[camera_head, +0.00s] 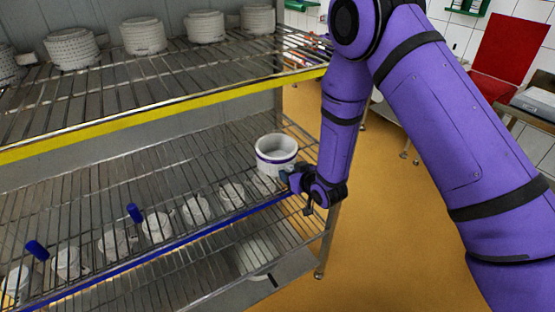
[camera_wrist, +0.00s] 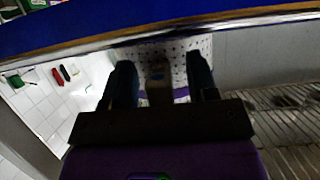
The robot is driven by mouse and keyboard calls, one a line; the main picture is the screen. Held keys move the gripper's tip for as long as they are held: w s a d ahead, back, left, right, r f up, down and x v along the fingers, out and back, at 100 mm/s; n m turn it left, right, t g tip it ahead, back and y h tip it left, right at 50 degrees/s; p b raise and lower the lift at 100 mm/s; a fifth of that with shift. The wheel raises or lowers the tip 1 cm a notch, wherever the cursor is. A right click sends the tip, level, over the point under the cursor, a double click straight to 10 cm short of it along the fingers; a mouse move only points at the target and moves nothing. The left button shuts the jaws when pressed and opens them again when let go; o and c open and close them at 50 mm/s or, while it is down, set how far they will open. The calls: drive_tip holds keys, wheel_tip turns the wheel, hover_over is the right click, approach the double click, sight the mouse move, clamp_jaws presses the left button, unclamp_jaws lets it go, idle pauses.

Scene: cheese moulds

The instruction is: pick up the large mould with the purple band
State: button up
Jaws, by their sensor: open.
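The large mould with the purple band (camera_head: 277,151) is a white, round, open-topped cup. It stands at the right end of the middle wire shelf in the head view. My gripper (camera_head: 290,180) is low at its front right side, close to the shelf's blue front edge. In the wrist view, the mould's white wall with dark holes (camera_wrist: 180,48) and part of its purple band show beyond and between the two fingers of my gripper (camera_wrist: 160,80). The fingers are open. Whether either finger touches the mould cannot be told.
The upper shelf's yellow edge (camera_head: 180,108) runs above, carrying several larger moulds (camera_head: 143,36). Open orange floor (camera_head: 385,225) lies to the right.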

drive_tip(key=shift+c, duration=0.2)
clamp_jaws()
drive_tip(key=shift+r, duration=0.15)
